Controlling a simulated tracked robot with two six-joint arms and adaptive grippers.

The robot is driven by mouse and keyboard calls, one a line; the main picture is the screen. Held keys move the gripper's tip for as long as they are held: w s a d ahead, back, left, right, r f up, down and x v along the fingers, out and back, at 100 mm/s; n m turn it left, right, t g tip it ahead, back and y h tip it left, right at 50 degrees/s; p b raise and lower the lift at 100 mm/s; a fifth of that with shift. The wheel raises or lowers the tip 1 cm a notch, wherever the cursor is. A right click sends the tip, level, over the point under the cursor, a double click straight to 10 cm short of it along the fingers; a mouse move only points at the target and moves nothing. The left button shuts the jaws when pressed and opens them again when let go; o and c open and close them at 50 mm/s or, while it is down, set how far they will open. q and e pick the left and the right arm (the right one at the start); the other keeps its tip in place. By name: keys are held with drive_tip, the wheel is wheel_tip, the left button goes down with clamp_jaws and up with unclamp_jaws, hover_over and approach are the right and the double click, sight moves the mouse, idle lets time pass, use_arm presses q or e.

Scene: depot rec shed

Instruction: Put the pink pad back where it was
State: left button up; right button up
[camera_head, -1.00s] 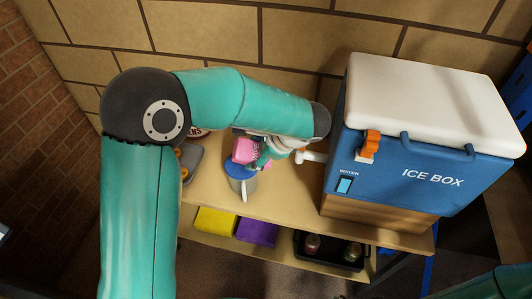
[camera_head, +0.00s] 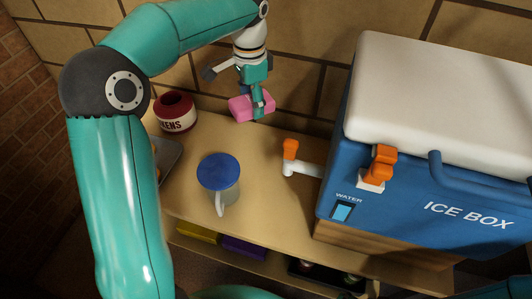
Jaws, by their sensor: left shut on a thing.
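The pink pad (camera_head: 250,108) is held in my left gripper (camera_head: 258,100), which is shut on it. The pad is near the back of the upper shelf (camera_head: 262,170), by the tiled wall; I cannot tell how far above the shelf it is. My right gripper is not in view.
A dark red round pot (camera_head: 176,112) stands at the back left, with a grey item (camera_head: 168,158) in front. Yellow (camera_head: 197,231) and purple (camera_head: 243,248) pads lie on the lower shelf.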

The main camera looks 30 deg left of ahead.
use_arm(q)
drive_tip(key=shift+a+f, duration=0.1)
drive_tip(key=shift+f, duration=0.25)
drive_tip(key=b, duration=0.2)
hover_over(256, 157)
wheel_tip(256, 157, down, 14)
drive_tip(key=shift+f, duration=0.1)
drive_tip(key=shift+s+f, duration=0.1)
drive_tip(key=shift+f, duration=2.25)
drive_tip(key=o, duration=1)
wheel_tip(256, 157, up, 12)
drive_tip(key=p, duration=0.1)
